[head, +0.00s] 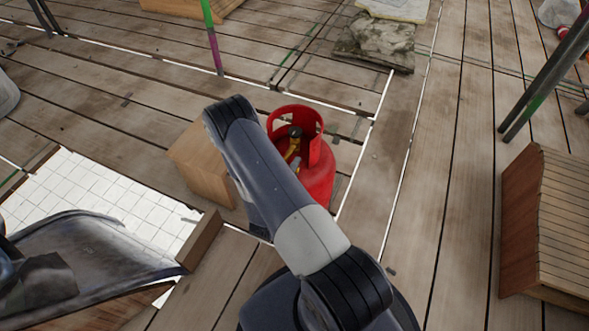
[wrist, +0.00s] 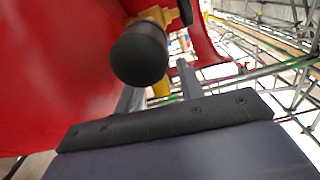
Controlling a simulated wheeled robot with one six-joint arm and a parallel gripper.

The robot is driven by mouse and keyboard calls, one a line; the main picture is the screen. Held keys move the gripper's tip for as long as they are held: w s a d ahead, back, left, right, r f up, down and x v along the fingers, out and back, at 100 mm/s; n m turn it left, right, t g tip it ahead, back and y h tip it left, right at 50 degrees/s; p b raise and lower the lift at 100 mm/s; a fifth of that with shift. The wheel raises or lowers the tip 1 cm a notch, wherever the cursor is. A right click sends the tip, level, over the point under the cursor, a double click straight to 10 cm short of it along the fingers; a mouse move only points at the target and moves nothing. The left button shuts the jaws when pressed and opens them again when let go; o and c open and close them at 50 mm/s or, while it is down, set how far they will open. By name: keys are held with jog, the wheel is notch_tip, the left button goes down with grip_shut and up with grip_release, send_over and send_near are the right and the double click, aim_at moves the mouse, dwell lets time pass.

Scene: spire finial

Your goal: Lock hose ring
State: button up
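A red gas cylinder (head: 320,178) with a cut-out collar stands upright on the plank floor. A valve with a dark knob (head: 295,132) and yellow parts (head: 291,151) sits inside the collar. In the wrist view the round black knob (wrist: 139,54) is close and the brass valve body (wrist: 160,15) shows behind it. My gripper (wrist: 160,82) is just below the knob, its two grey fingers apart. A yellow piece (wrist: 161,88) shows between them; I cannot tell whether they touch it. The knob hides part of the left finger, and I cannot make out a hose ring.
A wooden block (head: 203,165) stands left of the cylinder, with my arm crossing in front. A slatted wooden box (head: 545,225) is at right. A white tiled patch (head: 95,200) lies at left. Metal poles (head: 548,80) stand at upper right. Planks between cylinder and box are clear.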

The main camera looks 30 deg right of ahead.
jog(key=shift+c, duration=0.4)
grip_shut()
jog(key=shift+f, duration=0.1)
jog(key=f+m+b, duration=0.1)
jog(key=m+b, duration=0.2)
jog(key=m, duration=0.1)
jog(key=shift+w+a+f+b, duration=0.1)
jog(key=shift+w+f+b, duration=0.05)
jog(key=shift+f+b, duration=0.2)
jog(key=shift+w+a+f+m+b, duration=0.15)
jog(key=shift+w+f+m+b, duration=0.1)
jog(key=shift+m+b, duration=0.7)
jog(key=shift+w+a+f+m+b, duration=0.1)
jog(key=shift+f+m+b, duration=0.3)
jog(key=shift+m, duration=0.85)
jog(key=shift+r, duration=0.15)
jog(key=shift+o, duration=0.4)
grip_release()
